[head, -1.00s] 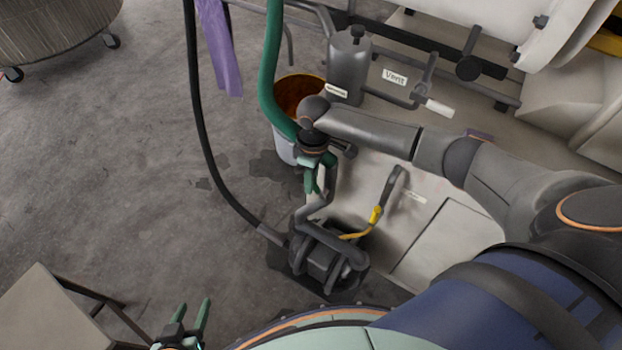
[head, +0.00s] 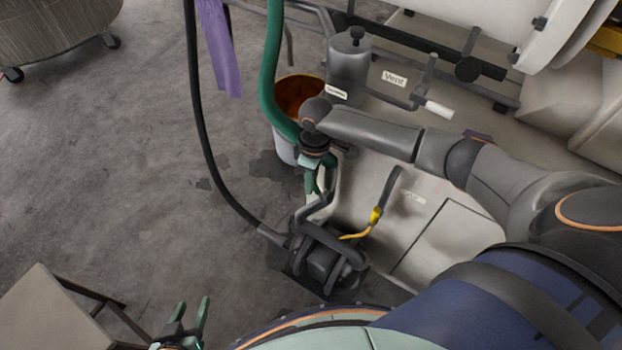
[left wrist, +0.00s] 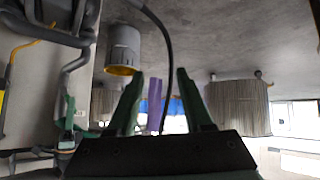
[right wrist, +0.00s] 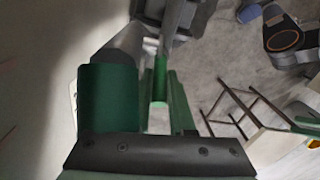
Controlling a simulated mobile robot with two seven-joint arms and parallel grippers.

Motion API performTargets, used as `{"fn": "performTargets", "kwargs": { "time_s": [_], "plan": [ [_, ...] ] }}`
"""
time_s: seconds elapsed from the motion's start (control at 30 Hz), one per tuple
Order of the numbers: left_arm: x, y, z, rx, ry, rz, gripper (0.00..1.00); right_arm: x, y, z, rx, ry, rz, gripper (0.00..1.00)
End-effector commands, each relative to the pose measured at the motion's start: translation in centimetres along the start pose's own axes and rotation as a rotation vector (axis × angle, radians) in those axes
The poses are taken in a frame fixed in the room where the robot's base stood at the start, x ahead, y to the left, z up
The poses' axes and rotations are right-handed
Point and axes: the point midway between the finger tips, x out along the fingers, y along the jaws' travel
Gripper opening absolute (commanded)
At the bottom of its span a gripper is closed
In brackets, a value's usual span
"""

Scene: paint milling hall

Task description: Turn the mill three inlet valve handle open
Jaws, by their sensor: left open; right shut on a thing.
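My right gripper (head: 313,186) is at the upper end of the grey pipe (head: 318,208) rising from the pump, below the green hose. It is shut on what looks like the inlet valve handle. My wrist and fingers hide most of this handle, so its angle cannot be told. In the right wrist view, grey pipework (right wrist: 172,22) lies beyond the fingers (right wrist: 170,88). My left gripper (head: 191,306) is open and empty at the bottom of the head view, away from the pump. Its spread fingers (left wrist: 160,76) fill the middle of the left wrist view.
The dark pump (head: 325,262) stands on the floor with a black hose (head: 212,165). A bucket (head: 302,92) stands behind my right wrist, beside the green hose (head: 270,70). A white-gripped lever (head: 438,108) is by the Vent label. A table (head: 45,312) is at lower left; the floor between is clear.

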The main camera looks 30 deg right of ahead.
Motion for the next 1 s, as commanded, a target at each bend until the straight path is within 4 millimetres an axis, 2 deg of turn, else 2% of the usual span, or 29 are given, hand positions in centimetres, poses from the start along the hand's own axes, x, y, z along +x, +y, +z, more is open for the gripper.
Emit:
{"fn": "performTargets", "kwargs": {
  "time_s": [0.2, 0.5, 1.0],
  "plan": [
    [-1.6, -0.5, -1.0, -0.001, 0.001, -0.018, 0.51, -0.8, -0.3, 0.7, -0.007, 0.091, 0.014, 0.0],
    [-3.6, -2.1, -0.8, -0.012, -0.006, -0.06, 0.51, -1.0, -0.5, 2.0, -0.024, 0.297, 0.051, 0.0],
    [-4.0, -2.4, -0.7, -0.019, -0.005, -0.07, 0.51, -0.9, -0.6, 2.9, -0.042, 0.506, 0.09, 0.0]
  ]
}}
